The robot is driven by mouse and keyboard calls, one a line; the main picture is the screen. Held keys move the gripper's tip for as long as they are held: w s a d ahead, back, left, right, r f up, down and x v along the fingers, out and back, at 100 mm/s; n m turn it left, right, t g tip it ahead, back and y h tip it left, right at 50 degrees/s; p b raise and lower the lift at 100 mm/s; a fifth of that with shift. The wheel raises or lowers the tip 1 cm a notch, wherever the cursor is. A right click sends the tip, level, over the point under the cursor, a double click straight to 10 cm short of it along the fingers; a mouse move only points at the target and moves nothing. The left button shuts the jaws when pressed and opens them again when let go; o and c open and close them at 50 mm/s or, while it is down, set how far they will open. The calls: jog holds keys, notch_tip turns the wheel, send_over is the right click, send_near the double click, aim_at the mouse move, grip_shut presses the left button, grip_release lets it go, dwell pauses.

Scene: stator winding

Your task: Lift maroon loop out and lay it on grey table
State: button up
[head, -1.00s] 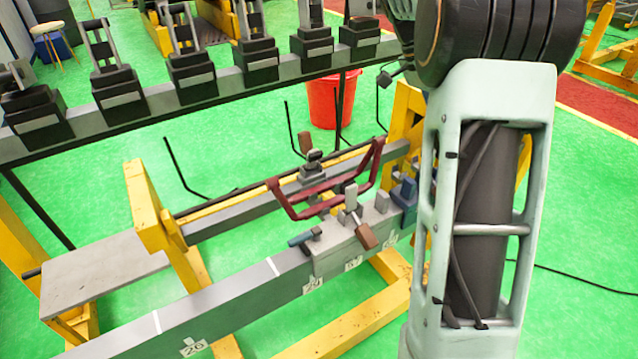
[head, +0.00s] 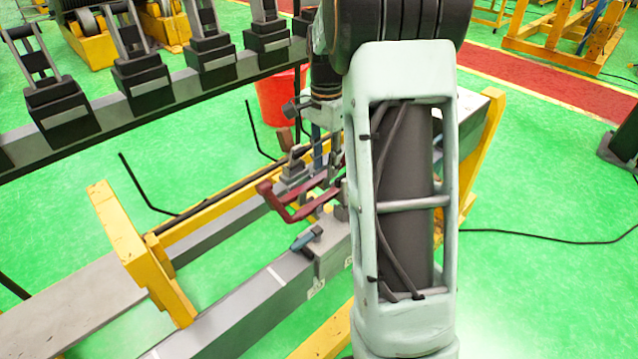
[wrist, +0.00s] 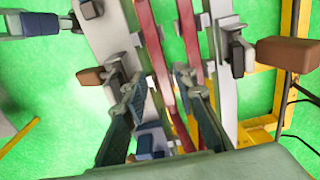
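The maroon loop (head: 272,195) sits in the clamps of the winding fixture in the head view; its right part is hidden behind my arm. In the wrist view its two long bars (wrist: 192,52) run away from me. My gripper (wrist: 158,92) is open, and its fingers appear on either side of the left maroon bar; I cannot tell how far above the bar they are. In the head view the gripper (head: 325,160) is over the loop, partly hidden by my forearm. The grey table (head: 75,300) is at lower left, its visible surface bare.
A yellow post (head: 130,240) stands between the grey table and the loop. Clamps with brown handles (wrist: 90,76) flank the bars. A blue-handled clamp (head: 303,240) sits on the front rail. A rack of black blocks (head: 130,85) and a red bucket (head: 280,100) are behind.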

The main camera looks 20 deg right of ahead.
aim_at(327, 194)
jog(key=f, duration=0.8)
jog(key=shift+s+d+f, duration=0.1)
jog(key=shift+d+f, duration=0.25)
jog(key=shift+f, duration=0.05)
jog(key=shift+c, duration=0.6)
grip_shut()
jog(key=shift+r, duration=0.1)
